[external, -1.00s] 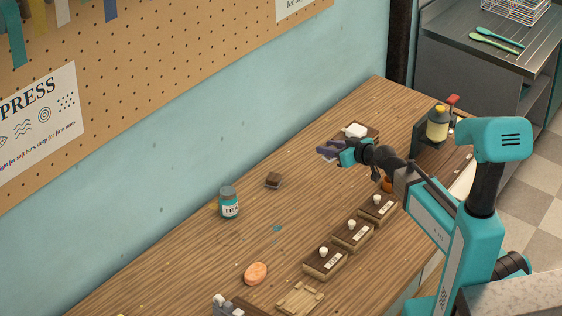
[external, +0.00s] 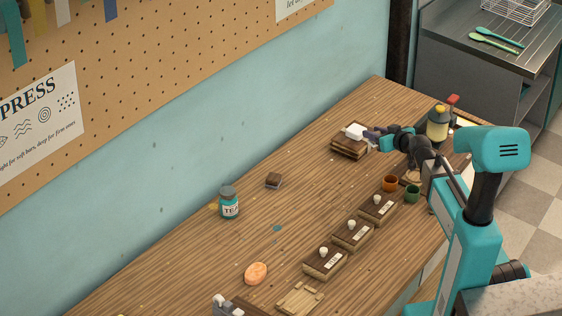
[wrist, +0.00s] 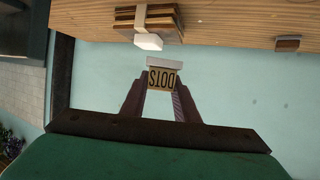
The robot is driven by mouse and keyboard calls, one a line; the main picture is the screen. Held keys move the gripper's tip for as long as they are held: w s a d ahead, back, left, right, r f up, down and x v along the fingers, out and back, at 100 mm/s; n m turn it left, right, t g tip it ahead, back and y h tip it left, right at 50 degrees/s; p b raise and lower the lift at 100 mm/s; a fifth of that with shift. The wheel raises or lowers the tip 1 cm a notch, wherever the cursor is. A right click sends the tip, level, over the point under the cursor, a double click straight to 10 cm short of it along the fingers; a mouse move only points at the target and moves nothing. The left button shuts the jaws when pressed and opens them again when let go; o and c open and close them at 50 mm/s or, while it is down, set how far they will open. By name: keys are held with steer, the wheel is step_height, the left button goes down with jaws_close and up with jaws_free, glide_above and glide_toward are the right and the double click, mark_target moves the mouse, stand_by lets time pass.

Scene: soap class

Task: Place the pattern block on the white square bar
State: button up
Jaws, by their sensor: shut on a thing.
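The white square bar (external: 354,131) sits on a low stack of wooden boards (external: 348,150) towards the far end of the bench. It also shows in the wrist view (wrist: 148,41), where the bench appears at the top. My gripper (external: 371,134) is just right of the bar in the external view. In the wrist view my gripper (wrist: 161,83) is shut on the pattern block (wrist: 161,80), a tan block marked DOTS with a pale plate at its far end. The block looks close to the bar, but I cannot tell whether they touch. The block is hard to make out in the external view.
Three lidded wooden blocks with white knobs (external: 351,234) line the front edge. Orange (external: 390,183) and green (external: 411,194) cups stand near my arm, and a yellow bottle (external: 437,125) behind it. A teal jar (external: 229,203) and small brown block (external: 273,180) stand left. The middle is clear.

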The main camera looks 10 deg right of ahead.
steer(key=shift+w, duration=0.15)
steer(key=p, duration=0.5)
glide_above(353, 129)
steer(key=shift+f, duration=0.7)
steer(key=shift+w, duration=0.1)
steer(key=shift+f, duration=0.15)
steer(key=shift+f+p, duration=0.7)
steer(key=shift+f, duration=0.95)
steer(key=shift+f+b, duration=0.2)
steer(key=shift+b, duration=0.1)
steer(key=o, duration=1)
steer(key=shift+r, duration=0.1)
